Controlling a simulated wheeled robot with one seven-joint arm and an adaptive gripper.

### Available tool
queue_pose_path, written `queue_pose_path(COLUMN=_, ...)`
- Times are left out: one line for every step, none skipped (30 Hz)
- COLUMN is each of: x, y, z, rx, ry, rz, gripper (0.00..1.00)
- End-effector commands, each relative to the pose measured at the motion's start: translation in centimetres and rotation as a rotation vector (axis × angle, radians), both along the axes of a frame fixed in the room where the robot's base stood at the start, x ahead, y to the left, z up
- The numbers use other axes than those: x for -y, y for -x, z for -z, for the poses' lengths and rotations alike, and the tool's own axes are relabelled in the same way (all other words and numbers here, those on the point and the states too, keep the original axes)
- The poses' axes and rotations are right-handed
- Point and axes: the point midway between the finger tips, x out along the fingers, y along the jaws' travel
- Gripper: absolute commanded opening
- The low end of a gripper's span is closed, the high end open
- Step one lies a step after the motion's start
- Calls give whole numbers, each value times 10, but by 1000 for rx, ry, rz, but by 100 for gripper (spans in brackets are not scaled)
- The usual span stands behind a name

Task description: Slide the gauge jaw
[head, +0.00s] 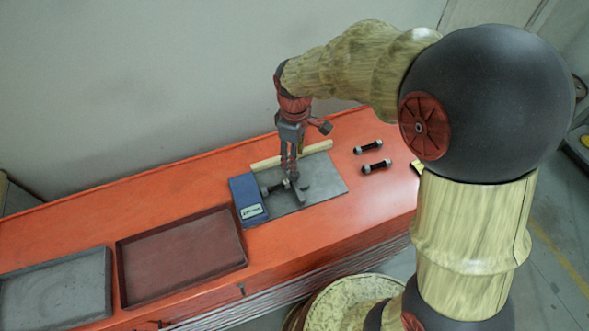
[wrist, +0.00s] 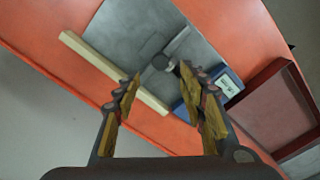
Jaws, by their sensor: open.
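A gauge with a blue body (head: 248,200) and a white label sits on a grey plate (head: 325,180); the blue body also shows in the wrist view (wrist: 228,82). A grey upright jaw (head: 299,193) stands to its right on the plate. A dark pin-like part (head: 272,188) lies between body and jaw; in the wrist view, a dark rounded end (wrist: 160,62) shows between the fingertips. My gripper (head: 290,178) is over the plate close to the jaw, its fingers apart in the wrist view (wrist: 161,74). Contact with the jaw cannot be told; the fingers partly hide it.
A pale wooden strip (head: 291,154) lies along the plate's back edge. Two black pins with grey ends (head: 368,147) (head: 376,166) lie at right on the orange bench (head: 190,190). A dark red tray (head: 182,257) and a grey tray (head: 57,292) stand at left.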

Motion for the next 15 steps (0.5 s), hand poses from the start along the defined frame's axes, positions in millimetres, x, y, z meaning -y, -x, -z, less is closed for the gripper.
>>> queue_pose_path(x=0, y=1, z=5, rx=-4, ry=1, rz=-4, gripper=42)
queue_pose_path(x=0, y=1, z=7, rx=-4, ry=1, rz=-5, gripper=42)
queue_pose_path(x=0, y=1, z=12, rx=-4, ry=1, rz=-4, gripper=42)
queue_pose_path(x=0, y=1, z=16, rx=-4, ry=1, rz=-4, gripper=42)
queue_pose_path(x=1, y=2, z=21, rx=-5, ry=2, rz=-4, gripper=42)
queue_pose_path(x=1, y=2, z=27, rx=-5, ry=2, rz=-3, gripper=42)
queue_pose_path(x=0, y=2, z=32, rx=-5, ry=2, rz=-3, gripper=42)
queue_pose_path(x=1, y=2, z=37, rx=-5, ry=2, rz=-3, gripper=42)
queue_pose_path(x=0, y=1, z=43, rx=-5, ry=2, rz=-3, gripper=42)
queue_pose_path(x=0, y=1, z=48, rx=-4, ry=1, rz=-3, gripper=42)
queue_pose_path(x=0, y=1, z=52, rx=-4, ry=1, rz=-2, gripper=42)
queue_pose_path(x=0, y=1, z=57, rx=-3, ry=1, rz=-2, gripper=42)
queue_pose_path(x=0, y=1, z=61, rx=-3, ry=1, rz=-2, gripper=42)
queue_pose_path(x=0, y=1, z=64, rx=-4, ry=1, rz=-2, gripper=42)
queue_pose_path(x=0, y=1, z=68, rx=-4, ry=1, rz=-2, gripper=42)
